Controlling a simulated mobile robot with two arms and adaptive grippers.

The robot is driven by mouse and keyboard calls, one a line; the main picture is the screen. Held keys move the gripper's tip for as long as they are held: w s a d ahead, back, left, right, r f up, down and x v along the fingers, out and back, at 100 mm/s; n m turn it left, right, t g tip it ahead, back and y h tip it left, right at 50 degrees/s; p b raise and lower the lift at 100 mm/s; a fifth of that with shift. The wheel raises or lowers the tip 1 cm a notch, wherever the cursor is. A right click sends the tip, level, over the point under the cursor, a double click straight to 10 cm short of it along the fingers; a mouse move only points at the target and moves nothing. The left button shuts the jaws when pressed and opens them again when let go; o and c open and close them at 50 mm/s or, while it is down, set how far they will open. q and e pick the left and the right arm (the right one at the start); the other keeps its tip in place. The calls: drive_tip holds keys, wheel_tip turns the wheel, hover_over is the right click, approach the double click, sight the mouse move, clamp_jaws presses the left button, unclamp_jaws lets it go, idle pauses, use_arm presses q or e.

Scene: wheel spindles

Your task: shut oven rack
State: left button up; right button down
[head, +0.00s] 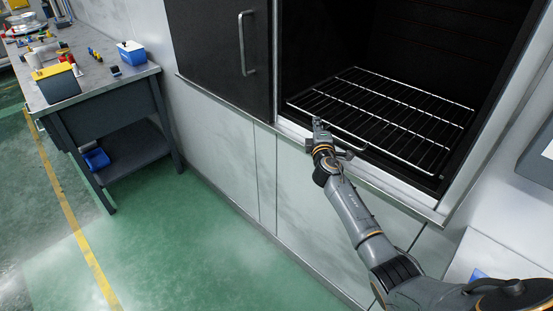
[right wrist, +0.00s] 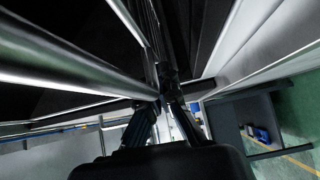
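The oven rack (head: 392,108), a silver wire grid, lies level inside the dark oven cavity, with its front edge near the opening. My right gripper (head: 318,124) is at the front left of the rack, by the oven's front ledge. In the right wrist view my right gripper's fingers (right wrist: 168,88) come together at their tips, close beside the rack's thick metal bars (right wrist: 62,62). I cannot tell whether the tips touch the rack. My left gripper is not in view.
The oven stands open; a dark door panel with a handle (head: 247,43) is left of the cavity. The pale ledge (head: 292,127) runs along the front. A workbench (head: 98,88) with small parts and a blue box (head: 132,54) is at left. Green floor between is clear.

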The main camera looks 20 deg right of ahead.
sight(331, 114)
drive_tip(key=w+d, duration=0.1)
drive_tip(key=d, duration=0.1)
drive_tip(key=d+b, duration=0.1)
drive_tip(key=d, duration=0.1)
drive_tip(key=w+d+b, duration=0.1)
drive_tip(key=d, duration=0.1)
drive_tip(key=shift+w+d+f, duration=0.1)
drive_tip(key=shift+w+d, duration=0.15)
drive_tip(key=shift+w, duration=0.1)
drive_tip(key=shift+d+r, duration=0.1)
drive_tip(key=shift+r, duration=0.2)
drive_tip(key=shift+d, duration=0.1)
